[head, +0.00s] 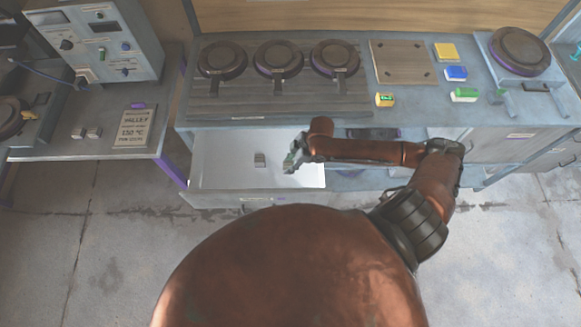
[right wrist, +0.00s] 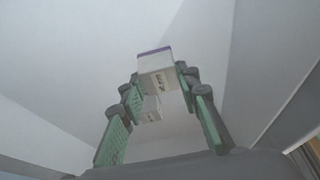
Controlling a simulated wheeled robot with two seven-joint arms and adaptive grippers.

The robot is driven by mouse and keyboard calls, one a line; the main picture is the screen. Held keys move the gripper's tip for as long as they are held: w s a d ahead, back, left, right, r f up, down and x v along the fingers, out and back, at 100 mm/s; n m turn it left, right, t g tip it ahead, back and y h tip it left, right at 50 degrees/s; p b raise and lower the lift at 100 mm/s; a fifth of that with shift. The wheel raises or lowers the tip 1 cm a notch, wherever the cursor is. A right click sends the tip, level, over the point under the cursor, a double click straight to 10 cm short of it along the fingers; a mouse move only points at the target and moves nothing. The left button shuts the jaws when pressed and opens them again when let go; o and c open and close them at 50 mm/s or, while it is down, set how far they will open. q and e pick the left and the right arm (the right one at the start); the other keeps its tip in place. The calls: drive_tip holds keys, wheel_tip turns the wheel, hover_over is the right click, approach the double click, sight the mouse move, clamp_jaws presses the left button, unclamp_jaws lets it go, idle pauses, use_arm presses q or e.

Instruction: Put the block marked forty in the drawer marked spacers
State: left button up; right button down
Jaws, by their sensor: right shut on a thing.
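An open white drawer (head: 222,172) stands out below the press bench; its front label is too small to read. My right gripper (head: 291,163) is inside or over the drawer's right part, pointing down. In the right wrist view my right gripper (right wrist: 158,82) is shut on a light block (right wrist: 157,64) with a purple edge, held at the fingertips; its marking is unreadable. My left gripper is out of view.
The bench above carries three round dark plates (head: 278,59), a square plate (head: 402,61), and yellow (head: 446,51), blue (head: 456,73) and green (head: 464,95) blocks. A side table with small grey blocks (head: 86,133) and a sign (head: 134,128) stands left. Drawer walls surround my gripper.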

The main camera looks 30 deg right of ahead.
drive_tip(key=shift+d+f, duration=0.15)
drive_tip(key=shift+f, duration=1.5)
drive_tip(key=shift+f, duration=0.15)
drive_tip(key=c, duration=1.5)
unclamp_jaws()
drive_tip(key=shift+o, duration=0.2)
drive_tip(key=p+v, duration=0.1)
drive_tip(key=v, duration=1.1)
drive_tip(key=shift+p, duration=0.3)
